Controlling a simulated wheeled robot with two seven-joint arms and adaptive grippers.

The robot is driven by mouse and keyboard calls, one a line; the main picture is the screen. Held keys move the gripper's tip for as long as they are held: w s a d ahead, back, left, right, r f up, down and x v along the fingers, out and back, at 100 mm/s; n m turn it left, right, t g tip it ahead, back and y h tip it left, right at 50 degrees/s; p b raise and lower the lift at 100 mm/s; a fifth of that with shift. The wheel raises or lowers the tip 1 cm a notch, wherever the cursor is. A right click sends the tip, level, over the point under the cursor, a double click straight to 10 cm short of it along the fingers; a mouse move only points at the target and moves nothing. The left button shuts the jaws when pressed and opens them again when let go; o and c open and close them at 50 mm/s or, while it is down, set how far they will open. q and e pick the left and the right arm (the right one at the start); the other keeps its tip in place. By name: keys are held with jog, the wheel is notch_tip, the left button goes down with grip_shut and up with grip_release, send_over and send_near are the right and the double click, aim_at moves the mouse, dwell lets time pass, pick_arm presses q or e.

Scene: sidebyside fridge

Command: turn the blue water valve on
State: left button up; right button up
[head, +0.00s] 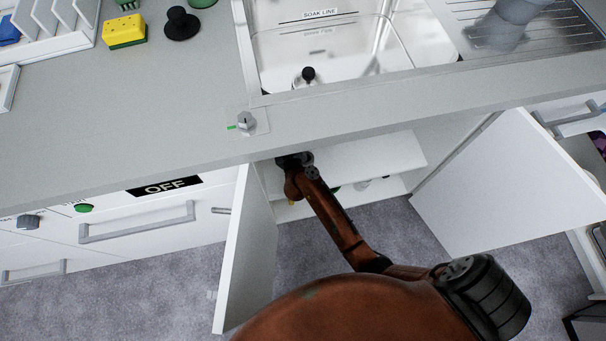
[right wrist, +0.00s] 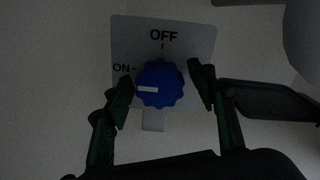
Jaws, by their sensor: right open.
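The blue water valve (right wrist: 160,84) is a round scalloped knob on a pale plate (right wrist: 190,34) marked OFF at the top and ON at the left. Its white pointer bar lies level toward the left, on the ON side and a little below the ON tick. My right gripper (right wrist: 162,86) is open with one finger on each side of the knob. The left finger is very near the knob; I cannot tell if it touches. In the head view my right arm reaches into the cabinet under the sink, and the counter hides the fingers and the valve. My left gripper is not in view.
The cabinet's left door (head: 246,255) and right door (head: 515,180) stand open beside my right arm. The counter edge (head: 350,125) overhangs the opening. Above are the sink (head: 345,65) and a small counter knob (head: 245,120). A yellow sponge (head: 124,32) lies at the back left.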

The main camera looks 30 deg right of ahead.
jog(key=s+a+f+n+y+p, duration=0.1)
jog(key=s+a+n+y, duration=0.1)
jog(key=s+n, duration=0.5)
jog(key=s+a+f+n+g+y, duration=0.1)
jog(key=s+a+n+y, duration=0.1)
jog(key=s+n+y, duration=0.3)
jog(key=s+a+f+n+g+y+p, duration=0.1)
jog(key=s+a+n+y, duration=0.2)
jog(key=s+n, duration=0.6)
jog(key=shift+s+y+p, duration=0.1)
jog(key=shift+y+p, duration=0.25)
jog(key=shift+y, duration=0.25)
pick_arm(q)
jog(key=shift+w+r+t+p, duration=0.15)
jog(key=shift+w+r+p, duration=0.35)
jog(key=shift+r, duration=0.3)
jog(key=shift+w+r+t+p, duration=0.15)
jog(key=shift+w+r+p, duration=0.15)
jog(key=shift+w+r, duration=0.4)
pick_arm(e)
jog(key=s+d+f+n+g, duration=0.1)
jog(key=s+f+n+g, duration=0.3)
jog(key=s+f, duration=0.3)
jog(key=shift+s+d+f+n, duration=0.15)
jog(key=shift+s+n, duration=0.3)
jog(key=shift+n, duration=0.05)
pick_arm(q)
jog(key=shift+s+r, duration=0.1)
pick_arm(e)
jog(key=shift+s, duration=0.1)
